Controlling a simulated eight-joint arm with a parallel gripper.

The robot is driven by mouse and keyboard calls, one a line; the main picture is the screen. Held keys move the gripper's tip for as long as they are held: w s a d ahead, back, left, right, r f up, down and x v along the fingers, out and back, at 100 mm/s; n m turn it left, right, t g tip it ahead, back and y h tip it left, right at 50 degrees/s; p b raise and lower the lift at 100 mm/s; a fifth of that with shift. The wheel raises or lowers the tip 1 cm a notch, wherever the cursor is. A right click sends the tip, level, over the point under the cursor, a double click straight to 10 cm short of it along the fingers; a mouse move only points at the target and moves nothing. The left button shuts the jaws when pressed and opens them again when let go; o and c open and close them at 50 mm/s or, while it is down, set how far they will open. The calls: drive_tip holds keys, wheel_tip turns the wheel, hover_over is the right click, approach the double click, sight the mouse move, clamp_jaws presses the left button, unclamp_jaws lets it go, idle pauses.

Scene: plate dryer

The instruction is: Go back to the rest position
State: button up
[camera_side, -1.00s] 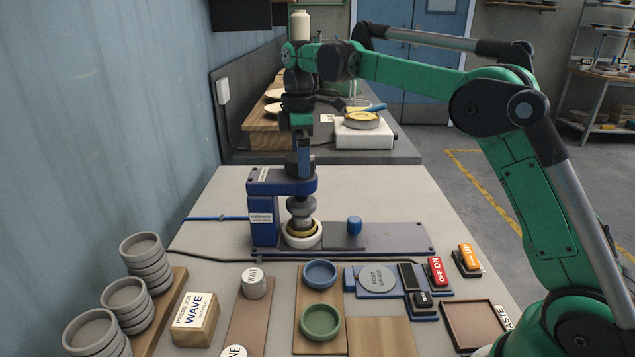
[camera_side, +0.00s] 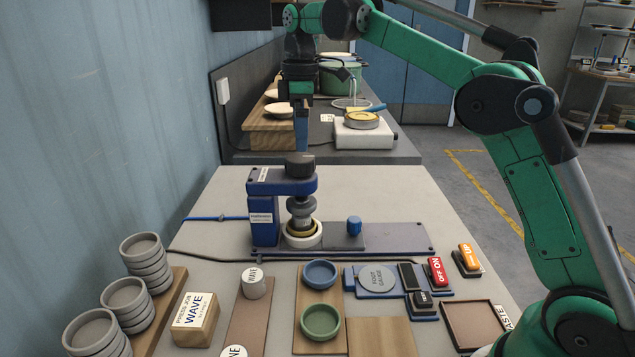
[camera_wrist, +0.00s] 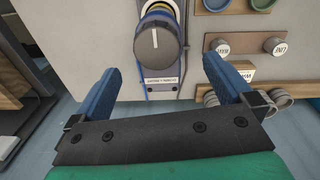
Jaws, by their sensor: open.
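My gripper (camera_side: 301,132) hangs above the blue press (camera_side: 283,186) in the side view, apart from the press's black knob (camera_side: 300,166). In the wrist view my gripper (camera_wrist: 158,82) shows two blue fingers spread wide with nothing between them. The black knob (camera_wrist: 159,42) with its white pointer line lies beyond the fingertips. Under the press head, a yellowish ring or dish sits on a white round base (camera_side: 302,238).
Stacks of grey dishes (camera_side: 124,303) stand at the front left. A blue dish (camera_side: 320,274) and a green dish (camera_side: 321,321) rest on a board. Red (camera_side: 437,270) and orange (camera_side: 469,257) switches stand at the right. A hotplate (camera_side: 364,135) is on the back counter.

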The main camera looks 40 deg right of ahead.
drive_tip(key=s+a+f+m+t, duration=0.2)
drive_tip(key=s+f+m+t, duration=0.1)
drive_tip(key=s, duration=0.5)
drive_tip(key=s+a+f+m+t, duration=0.2)
drive_tip(key=s+f+m+t, duration=0.1)
drive_tip(key=s+f+m, duration=0.2)
drive_tip(key=s+m, duration=0.2)
drive_tip(key=s, duration=0.2)
drive_tip(key=shift+a+f+t, duration=0.25)
drive_tip(key=shift+a+t, duration=0.05)
drive_tip(key=shift+a, duration=0.05)
